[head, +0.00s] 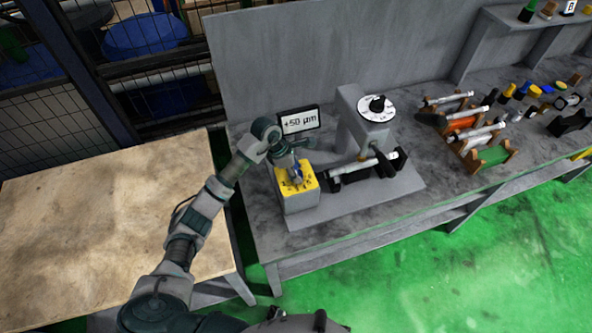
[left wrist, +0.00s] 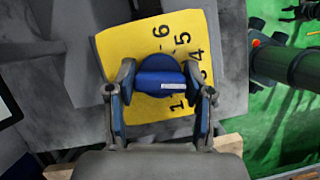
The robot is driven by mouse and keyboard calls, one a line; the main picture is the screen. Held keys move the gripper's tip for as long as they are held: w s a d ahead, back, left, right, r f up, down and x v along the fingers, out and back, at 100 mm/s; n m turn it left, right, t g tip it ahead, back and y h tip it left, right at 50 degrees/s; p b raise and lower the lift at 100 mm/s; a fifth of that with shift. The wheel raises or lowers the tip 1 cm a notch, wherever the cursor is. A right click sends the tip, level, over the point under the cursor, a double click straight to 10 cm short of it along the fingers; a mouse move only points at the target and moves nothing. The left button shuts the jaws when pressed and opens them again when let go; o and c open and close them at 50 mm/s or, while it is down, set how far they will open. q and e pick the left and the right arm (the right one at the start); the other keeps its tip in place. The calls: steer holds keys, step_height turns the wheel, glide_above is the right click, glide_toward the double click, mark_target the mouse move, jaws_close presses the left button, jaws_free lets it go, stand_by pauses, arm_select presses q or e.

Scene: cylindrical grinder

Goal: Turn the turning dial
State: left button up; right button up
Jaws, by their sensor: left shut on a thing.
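The blue dial (left wrist: 160,75) sits on a yellow panel (left wrist: 120,48) marked with black numbers around it. Its raised grip bar lies crosswise in the left wrist view, with a white mark on the bar's right part. My left gripper (left wrist: 161,88) is shut on the dial's bar, one finger at each end. Its right finger hides some numbers. In the head view my left gripper (head: 296,170) is over the yellow-topped box (head: 302,201) and mostly covers the dial. A dark claw-like shape at the left wrist view's top right may be my right gripper (left wrist: 303,12).
A display (head: 300,121) reading "+50 µm" stands behind the box. The grey grinder (head: 350,123) with a black knob (head: 378,104) on a white scale is to the right. Racks with cylinders (head: 476,134) stand farther right. A bare wooden table (head: 100,215) is at left.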

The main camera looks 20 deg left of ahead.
arm_select(q)
steer(key=shift+a+n, duration=0.1)
steer(key=shift+n, duration=0.2)
steer(key=shift+w+r+n+t+y, duration=0.1)
steer(key=shift+n+t+y, duration=0.3)
steer(key=shift+n, duration=0.85)
steer(key=shift+n+t+y, duration=0.2)
steer(key=shift+n+t, duration=0.4)
steer(key=shift+n, duration=0.65)
steer(key=o, duration=1.1)
steer(key=v, duration=1.1)
steer(key=shift+r, duration=0.35)
